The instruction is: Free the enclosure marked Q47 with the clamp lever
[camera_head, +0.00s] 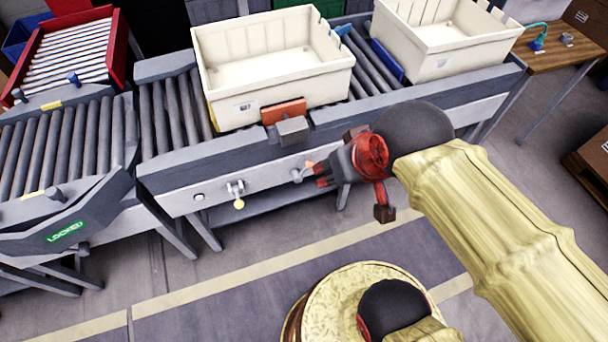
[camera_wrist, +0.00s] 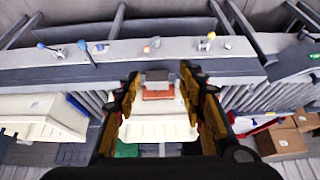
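A cream open-topped bin (camera_head: 268,85) sits on the roller conveyor. Its small front label is too small to read. An orange pad with a grey block, the clamp (camera_head: 293,130), presses at its front wall; in the wrist view the clamp (camera_wrist: 157,93) shows between my fingers. A lever with an orange knob (camera_head: 309,164) stands on the front rail, close to my gripper (camera_head: 322,176). This knob also shows in the wrist view (camera_wrist: 147,49). A yellow-knobbed lever (camera_head: 238,203) is farther left. My gripper (camera_wrist: 161,80) is open, with nothing visible between its fingers.
A second cream bin (camera_head: 440,45) stands to the right, beyond a blue bar (camera_head: 387,60). A blue-knobbed lever (camera_wrist: 82,45) shows in the wrist view. A side conveyor with a green LOCKED sign (camera_head: 66,232) is at left. The floor in front is clear.

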